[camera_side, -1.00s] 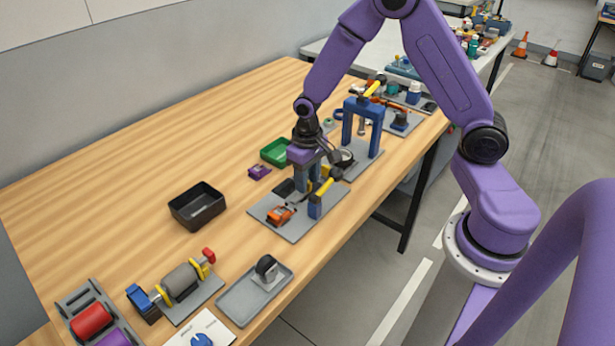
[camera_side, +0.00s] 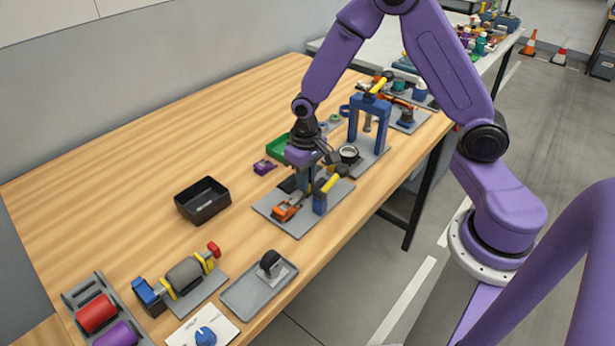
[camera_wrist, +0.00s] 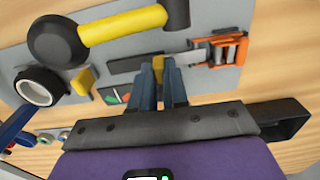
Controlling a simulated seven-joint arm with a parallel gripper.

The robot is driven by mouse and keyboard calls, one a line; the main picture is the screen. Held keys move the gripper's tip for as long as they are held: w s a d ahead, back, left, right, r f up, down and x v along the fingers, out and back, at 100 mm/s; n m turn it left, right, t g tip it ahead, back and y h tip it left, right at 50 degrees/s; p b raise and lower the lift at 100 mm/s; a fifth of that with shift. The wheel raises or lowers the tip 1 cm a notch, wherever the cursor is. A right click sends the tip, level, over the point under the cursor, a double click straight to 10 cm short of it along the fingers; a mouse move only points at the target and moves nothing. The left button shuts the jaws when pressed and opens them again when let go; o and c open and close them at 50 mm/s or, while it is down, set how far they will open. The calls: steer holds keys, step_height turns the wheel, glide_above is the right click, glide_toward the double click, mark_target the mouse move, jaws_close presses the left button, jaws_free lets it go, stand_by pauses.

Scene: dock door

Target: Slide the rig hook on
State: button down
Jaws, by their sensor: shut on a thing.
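My gripper (camera_side: 308,186) is low over a grey plate (camera_side: 284,221). In the wrist view its two blue fingers (camera_wrist: 164,75) are close together on a narrow yellow-tan piece (camera_wrist: 158,66), mostly hidden between them. I cannot tell whether this piece is the rig hook. An orange part (camera_side: 287,209) lies on the plate beside the fingers. It also shows in the wrist view (camera_wrist: 228,50), with a grey tongue (camera_wrist: 190,58) reaching toward the fingers. The bar is also in the wrist view (camera_wrist: 122,26).
A blue arch (camera_side: 353,125) stands behind on another plate, with a white-and-black ring (camera_side: 348,152) near it. Free wood lies between bin and wall.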

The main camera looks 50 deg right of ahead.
steer(key=c, duration=1.1)
jaws_free()
steer(key=shift+a, duration=0.2)
step_height(320, 180, up, 17)
steer(key=shift+r, duration=0.2)
steer(key=shift+s, duration=0.1)
steer(key=s+n, duration=0.4)
steer(key=s, duration=0.4)
steer(key=s+a+f+n, duration=0.1)
steer(key=s+n, duration=0.3)
steer(key=s, duration=0.4)
steer(key=s+f+n, duration=0.1)
steer(key=s+n, duration=0.3)
steer(key=s, duration=0.5)
steer(key=shift+a+n, duration=0.3)
